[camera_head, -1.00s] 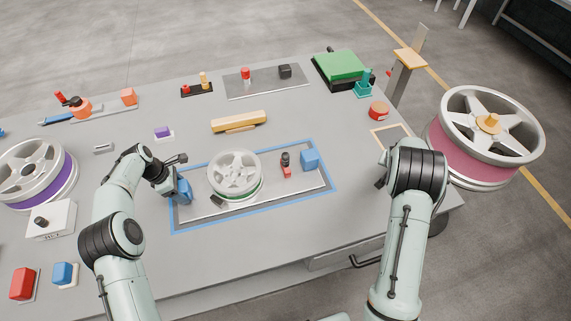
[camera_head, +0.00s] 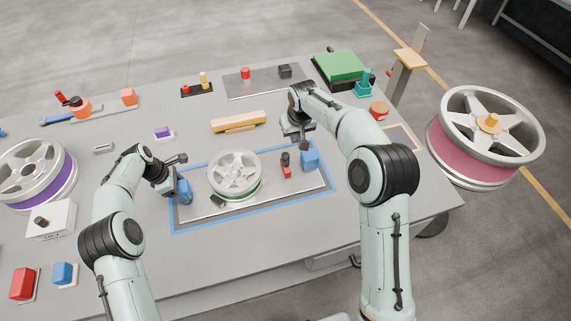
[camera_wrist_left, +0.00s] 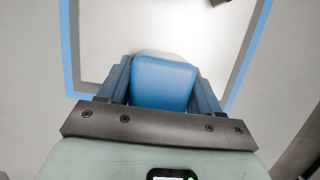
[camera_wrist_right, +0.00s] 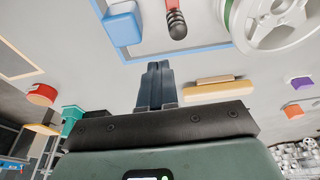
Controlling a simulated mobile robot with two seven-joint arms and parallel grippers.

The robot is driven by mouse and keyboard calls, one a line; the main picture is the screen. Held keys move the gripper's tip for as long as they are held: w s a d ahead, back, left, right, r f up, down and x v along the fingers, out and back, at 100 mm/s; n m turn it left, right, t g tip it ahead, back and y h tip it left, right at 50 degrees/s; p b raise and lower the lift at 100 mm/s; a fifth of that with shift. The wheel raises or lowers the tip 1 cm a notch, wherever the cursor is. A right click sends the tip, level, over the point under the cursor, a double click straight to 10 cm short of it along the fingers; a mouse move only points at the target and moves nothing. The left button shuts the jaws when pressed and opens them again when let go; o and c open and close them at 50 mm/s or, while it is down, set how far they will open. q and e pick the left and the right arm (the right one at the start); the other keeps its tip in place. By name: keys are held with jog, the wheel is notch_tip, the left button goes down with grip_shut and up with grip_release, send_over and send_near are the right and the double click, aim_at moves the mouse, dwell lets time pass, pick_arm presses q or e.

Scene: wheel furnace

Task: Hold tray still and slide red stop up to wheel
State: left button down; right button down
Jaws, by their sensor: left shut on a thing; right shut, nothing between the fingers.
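The metal tray (camera_head: 267,195) lies inside a blue-taped rectangle and bears a wheel (camera_head: 234,175) with a green band. The red stop (camera_head: 286,171), with a black knob, stands on the tray right of the wheel, apart from it. A blue block handle (camera_head: 309,160) is at the tray's right end. My left gripper (camera_head: 180,188) is shut on the tray's left blue handle, which fills the jaws in the left wrist view (camera_wrist_left: 163,84). My right gripper (camera_head: 300,138) is shut and empty above the table, behind the stop and right handle; its fingers show in the right wrist view (camera_wrist_right: 155,85).
A yellow bar (camera_head: 239,121) lies behind the tray. A red round button (camera_head: 379,110) and a green block (camera_head: 341,66) are at the back right. A large pink-banded wheel (camera_head: 478,160) stands beyond the table's right edge. The table in front of the tray is clear.

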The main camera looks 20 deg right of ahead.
jog(key=shift+s+f+x, duration=0.1)
jog(key=shift+s+x, duration=0.25)
jog(key=shift+x, duration=1.1)
jog(key=shift+s+f+x, duration=0.1)
jog(key=shift+s+x, duration=0.25)
jog(key=shift+x, duration=1.1)
jog(key=shift+s+f+x, duration=0.1)
jog(key=shift+s+x, duration=0.25)
jog(key=shift+x, duration=1.05)
jog(key=shift+a, duration=0.15)
pick_arm(q)
jog(key=shift+d, duration=0.35)
pick_arm(e)
jog(key=shift+a, duration=3.4)
jog(key=shift+d, duration=0.8)
pick_arm(q)
jog(key=shift+a, duration=0.1)
pick_arm(e)
jog(key=shift+r, duration=0.15)
pick_arm(q)
jog(key=shift+a, duration=0.35)
pick_arm(e)
jog(key=w+v, duration=0.1)
jog(key=v, duration=0.5)
jog(key=shift+w+d+r, duration=0.15)
jog(key=shift+w+r, duration=0.1)
jog(key=shift+r, duration=0.25)
pick_arm(q)
jog(key=shift+c, duration=0.6)
grip_release()
